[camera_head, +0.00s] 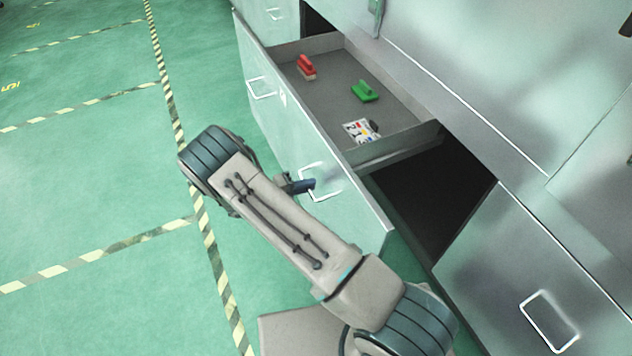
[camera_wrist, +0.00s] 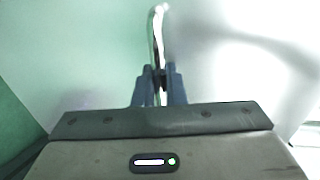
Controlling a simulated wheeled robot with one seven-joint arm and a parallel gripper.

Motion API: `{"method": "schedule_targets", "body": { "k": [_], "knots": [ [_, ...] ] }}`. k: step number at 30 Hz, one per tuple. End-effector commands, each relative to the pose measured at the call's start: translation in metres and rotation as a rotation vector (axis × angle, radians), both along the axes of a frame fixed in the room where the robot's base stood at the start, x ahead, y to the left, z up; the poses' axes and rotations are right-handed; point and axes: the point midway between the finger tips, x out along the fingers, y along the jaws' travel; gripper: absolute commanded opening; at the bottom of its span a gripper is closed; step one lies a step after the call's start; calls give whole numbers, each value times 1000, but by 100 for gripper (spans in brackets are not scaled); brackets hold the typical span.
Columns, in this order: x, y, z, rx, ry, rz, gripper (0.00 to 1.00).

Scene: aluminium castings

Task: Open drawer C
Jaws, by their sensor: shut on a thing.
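A wide metal drawer (camera_head: 340,180) stands pulled out from the cabinet in the head view, with its inside open to view. I cannot read a letter on it. Its front has two white loop handles, a far one (camera_head: 262,88) and a near one (camera_head: 312,166). My gripper (camera_head: 304,186) is at the near handle, partly hidden by my arm. In the wrist view my gripper (camera_wrist: 160,78) is shut on the handle (camera_wrist: 157,30), which runs upright between the dark fingers.
A closed front with a white handle (camera_head: 549,321) is at lower right. Green floor (camera_head: 90,190) with striped tape is clear at left.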

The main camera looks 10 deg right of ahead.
Motion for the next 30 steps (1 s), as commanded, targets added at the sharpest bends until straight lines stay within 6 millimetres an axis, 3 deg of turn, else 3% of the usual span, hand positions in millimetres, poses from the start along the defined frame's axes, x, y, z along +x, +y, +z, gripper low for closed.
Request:
{"method": "schedule_targets", "body": {
  "k": [16,17,18,30],
  "knots": [
    [-3,11,-1,1,2,1,0],
    [-3,11,-1,1,2,1,19],
    [-3,11,-1,1,2,1,26],
    [-4,19,1,1,0,4,26]
  ]
}}
